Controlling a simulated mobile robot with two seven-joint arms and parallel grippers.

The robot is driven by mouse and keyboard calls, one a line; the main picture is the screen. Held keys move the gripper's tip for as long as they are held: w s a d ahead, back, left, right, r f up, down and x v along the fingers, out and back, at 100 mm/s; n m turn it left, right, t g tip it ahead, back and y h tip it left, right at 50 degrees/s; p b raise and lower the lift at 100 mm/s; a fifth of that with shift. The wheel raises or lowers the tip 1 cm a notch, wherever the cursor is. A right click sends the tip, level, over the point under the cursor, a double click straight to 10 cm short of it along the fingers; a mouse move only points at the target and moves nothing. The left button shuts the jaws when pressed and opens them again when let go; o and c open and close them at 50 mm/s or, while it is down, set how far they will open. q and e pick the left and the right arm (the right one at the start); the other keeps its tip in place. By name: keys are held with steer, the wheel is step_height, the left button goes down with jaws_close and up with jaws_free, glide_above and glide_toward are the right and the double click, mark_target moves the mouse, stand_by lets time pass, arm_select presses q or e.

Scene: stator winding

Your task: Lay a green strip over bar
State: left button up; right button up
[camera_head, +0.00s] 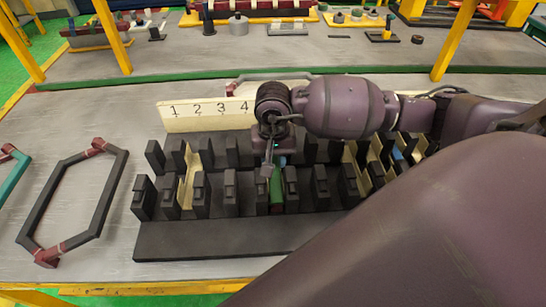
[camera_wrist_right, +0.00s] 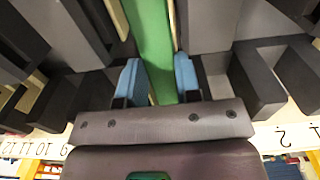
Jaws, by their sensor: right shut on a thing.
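A green strip (camera_head: 276,192) stands in the black slotted stator block (camera_head: 215,238), in a gap between two dark teeth near its middle. My right gripper (camera_head: 278,162) is over the block, pointing down at the strip's far part. In the right wrist view, the blue fingertips of my right gripper (camera_wrist_right: 158,82) are on either side of the green strip (camera_wrist_right: 151,38), shut on it. The strip's far end is hidden by the gripper. I cannot tell how deep the strip sits in the gap. My left gripper is not in view.
A cream board (camera_head: 205,115) with numbers stands behind the block. Cream liners (camera_head: 188,178) sit in some other gaps. A dark hexagonal coil frame (camera_head: 75,200) lies to the left, with part of a teal one (camera_head: 12,170) beside it. My right arm covers the block's right side.

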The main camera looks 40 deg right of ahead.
steer(key=shift+f, duration=0.2)
stand_by(0.3)
steer(key=o, duration=1.1)
steer(key=shift+r, duration=0.85)
step_height(320, 180, up, 8)
steer(key=p, duration=0.3)
steer(key=shift+f, duration=0.25)
stand_by(0.4)
step_height(320, 180, up, 11)
steer(key=shift+f+b, duration=0.1)
steer(key=shift+b, duration=0.25)
stand_by(0.4)
